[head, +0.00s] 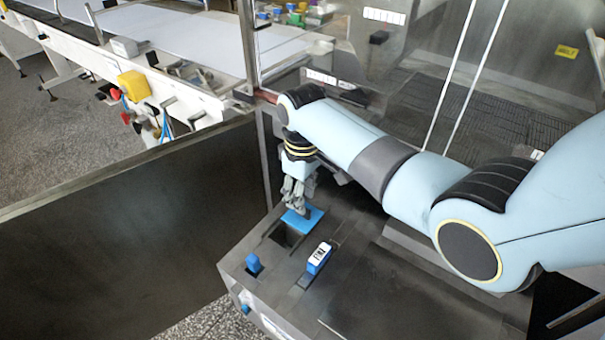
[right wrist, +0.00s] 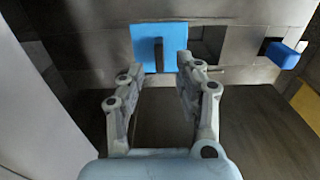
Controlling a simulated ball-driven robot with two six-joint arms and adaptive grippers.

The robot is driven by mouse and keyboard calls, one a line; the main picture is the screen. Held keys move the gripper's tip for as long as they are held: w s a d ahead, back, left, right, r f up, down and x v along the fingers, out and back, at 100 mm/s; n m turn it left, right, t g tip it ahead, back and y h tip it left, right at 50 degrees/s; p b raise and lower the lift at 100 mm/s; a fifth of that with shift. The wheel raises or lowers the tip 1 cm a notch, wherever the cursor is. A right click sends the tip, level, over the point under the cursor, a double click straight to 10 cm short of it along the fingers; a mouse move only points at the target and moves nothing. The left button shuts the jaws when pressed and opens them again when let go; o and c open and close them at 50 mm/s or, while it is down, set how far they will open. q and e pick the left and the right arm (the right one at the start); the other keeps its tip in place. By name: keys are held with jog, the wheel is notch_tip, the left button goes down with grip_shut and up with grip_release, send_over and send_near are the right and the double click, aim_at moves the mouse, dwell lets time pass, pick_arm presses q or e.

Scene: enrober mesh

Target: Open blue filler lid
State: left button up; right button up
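The blue filler lid (head: 304,219) is a flat blue plate on the dark machine top. It also shows in the right wrist view (right wrist: 143,50), with a dark upright handle (right wrist: 158,54) on it. A dark square opening (head: 286,237) lies uncovered right beside the lid, and it shows to the lid's right in the wrist view (right wrist: 209,40). My right gripper (head: 297,208) points down over the lid. In the wrist view its fingers (right wrist: 160,68) are apart, one on each side of the handle, with gaps to it. My left gripper is not in view.
A blue knob (head: 254,262) and a blue block with a white labelled top (head: 319,257) stand on the machine top near the opening. A dark panel (head: 130,230) stands at the left. A conveyor (head: 180,35) lies behind, and clear guard panels rise at the back.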

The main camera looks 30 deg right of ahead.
notch_tip(320, 180, up, 8)
jog(key=shift+r, duration=0.25)
dwell(0.5)
